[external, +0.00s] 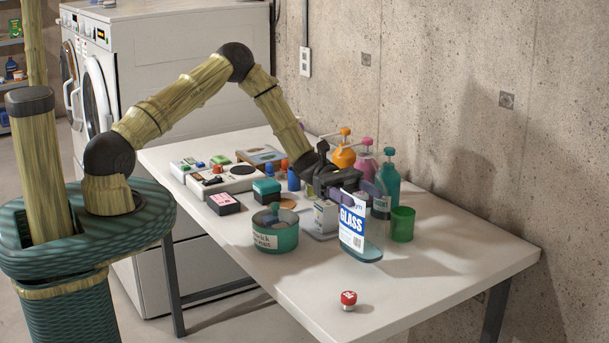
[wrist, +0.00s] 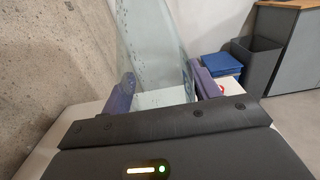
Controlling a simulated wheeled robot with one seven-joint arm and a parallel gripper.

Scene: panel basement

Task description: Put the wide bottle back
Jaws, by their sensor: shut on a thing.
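The wide bottle (external: 353,228) is clear and flat, with a blue and white label reading GLASS. In the external view it is upright near the right side of the table, and I cannot tell whether its base touches the tabletop. My gripper (external: 362,191) is shut on its upper part. In the wrist view the clear bottle (wrist: 160,50) stands between the two purple fingers of my gripper (wrist: 163,90). The table (external: 440,270) is white; the bottle's top is partly hidden by my gripper.
A green cup (external: 402,224) and a teal pump bottle (external: 387,180) stand close behind the bottle. A teal tin (external: 275,236) stands to its left, and a small red-capped item (external: 348,300) in front. Boxes and more bottles crowd the table's far half. The right front is clear.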

